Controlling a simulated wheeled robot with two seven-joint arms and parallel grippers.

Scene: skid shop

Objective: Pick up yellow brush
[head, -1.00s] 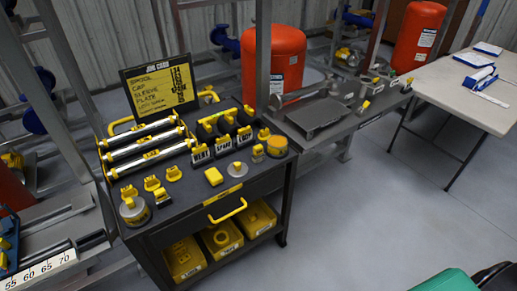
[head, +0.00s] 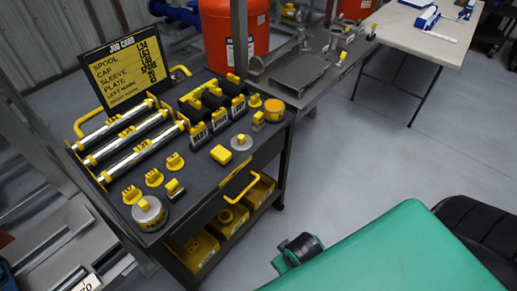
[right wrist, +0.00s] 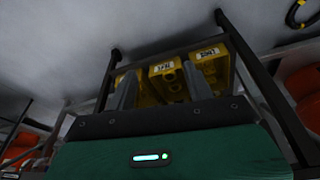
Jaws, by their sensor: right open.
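A small yellow block (head: 220,154) lies on the dark top of the cart (head: 208,182), near its front edge. It may be the yellow brush, but I cannot make out bristles. My right gripper (right wrist: 159,70) is open and empty in the right wrist view, its two grey fingers apart. It faces the cart's lower shelf, where yellow bins (right wrist: 167,72) show beyond the fingers. In the head view my green right arm is at the lower right, apart from the cart top. My left gripper is not in view.
A grey bench (head: 305,75) and a white table (head: 420,30) stand behind. Floor right of the cart is clear.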

